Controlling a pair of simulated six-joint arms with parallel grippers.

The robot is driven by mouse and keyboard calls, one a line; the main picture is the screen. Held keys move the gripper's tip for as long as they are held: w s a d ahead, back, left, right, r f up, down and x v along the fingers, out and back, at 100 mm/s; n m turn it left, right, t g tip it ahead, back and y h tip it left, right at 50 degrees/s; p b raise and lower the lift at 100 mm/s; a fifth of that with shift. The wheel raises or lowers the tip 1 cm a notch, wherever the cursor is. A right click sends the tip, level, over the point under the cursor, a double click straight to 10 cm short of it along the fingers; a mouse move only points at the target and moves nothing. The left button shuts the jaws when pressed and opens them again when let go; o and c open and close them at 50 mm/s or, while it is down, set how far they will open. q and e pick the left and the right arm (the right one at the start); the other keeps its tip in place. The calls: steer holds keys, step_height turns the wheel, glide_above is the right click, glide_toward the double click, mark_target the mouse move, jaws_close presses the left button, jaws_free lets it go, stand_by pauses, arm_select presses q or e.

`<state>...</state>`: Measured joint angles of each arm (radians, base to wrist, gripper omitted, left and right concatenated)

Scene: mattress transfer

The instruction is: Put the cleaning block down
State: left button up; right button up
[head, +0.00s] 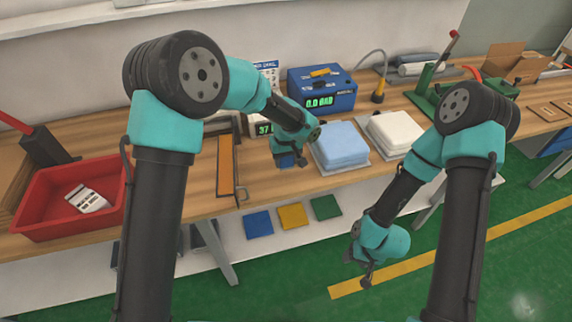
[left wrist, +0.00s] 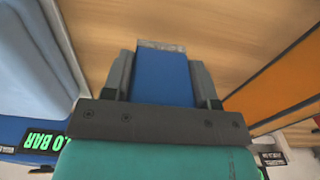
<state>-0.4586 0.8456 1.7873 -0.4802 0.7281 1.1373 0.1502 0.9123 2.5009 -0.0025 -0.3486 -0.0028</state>
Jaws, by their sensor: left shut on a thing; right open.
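My left gripper (head: 290,161) is shut on the cleaning block, a blue block (left wrist: 163,80) with a grey strip along its far end. The block sits between the two fingers in the left wrist view, over bare wood. In the head view the block (head: 286,160) is partly hidden by the gripper and lies just left of a light blue mattress (head: 341,142). I cannot tell whether it touches the table (head: 205,190). My right gripper (head: 362,268) is open and empty, low in front of the table over the green floor.
A white mattress (head: 395,130) lies right of the light blue one. A blue gauge box (head: 322,90) stands behind. An orange strip (head: 226,165) and a red bin (head: 70,198) are to the left. Bare wood shows between the orange strip and the block.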

mark_target(286, 165)
arm_select(q)
steer(key=shift+w, duration=0.1)
steer(key=shift+w, duration=0.35)
steer(key=shift+f, duration=1.8)
steer(key=shift+f, duration=0.1)
steer(key=o, duration=0.9)
steer(key=shift+o, duration=0.2)
step_height(286, 165, up, 12)
steer(key=shift+r, duration=0.15)
